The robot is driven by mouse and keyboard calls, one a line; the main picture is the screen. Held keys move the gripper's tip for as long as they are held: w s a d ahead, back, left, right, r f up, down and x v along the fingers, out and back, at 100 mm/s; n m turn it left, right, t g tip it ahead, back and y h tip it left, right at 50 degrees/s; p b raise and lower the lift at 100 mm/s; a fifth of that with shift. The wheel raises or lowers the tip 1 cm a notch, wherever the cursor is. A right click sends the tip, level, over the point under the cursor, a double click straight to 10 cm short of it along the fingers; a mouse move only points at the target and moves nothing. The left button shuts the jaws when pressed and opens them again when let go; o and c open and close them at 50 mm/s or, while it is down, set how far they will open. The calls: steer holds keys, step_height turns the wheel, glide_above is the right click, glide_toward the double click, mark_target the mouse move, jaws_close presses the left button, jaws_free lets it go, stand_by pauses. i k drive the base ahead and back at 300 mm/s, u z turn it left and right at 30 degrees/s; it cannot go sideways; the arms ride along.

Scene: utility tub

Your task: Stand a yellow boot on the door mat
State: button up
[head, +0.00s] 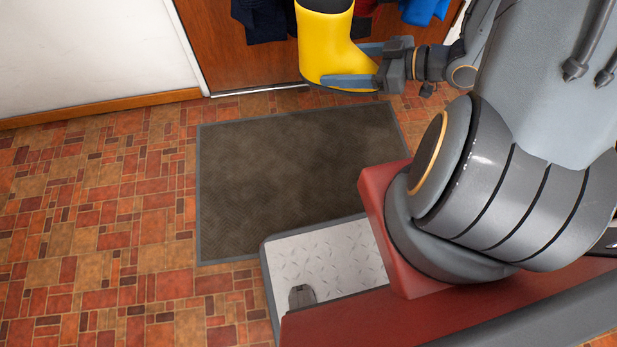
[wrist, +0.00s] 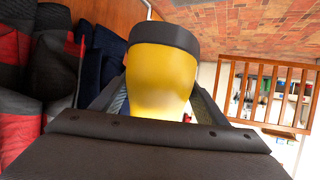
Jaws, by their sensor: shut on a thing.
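A yellow boot (head: 325,45) with a dark band and dark sole edge is upright at the top of the head view, its top cut off by the frame. My gripper (head: 352,75) is shut on the yellow boot and comes at it from the right. In the wrist view the boot (wrist: 160,78) fills the middle, between the fingers. The door mat (head: 290,160), dark brown with a grey border, lies flat and bare on the floor. In the head view the boot appears beyond the mat's far edge; its height above the floor is hard to tell.
A wooden door (head: 228,62) stands behind the boot, with dark, red and blue clothes (head: 265,18) hanging there. Red and tan floor tiles (head: 90,210) are clear left of the mat. A wooden railing (wrist: 265,92) shows at right in the wrist view.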

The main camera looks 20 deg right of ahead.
mark_target(274, 198)
steer(key=z, duration=0.05)
steer(key=k, duration=1.25)
steer(key=u, duration=1.55)
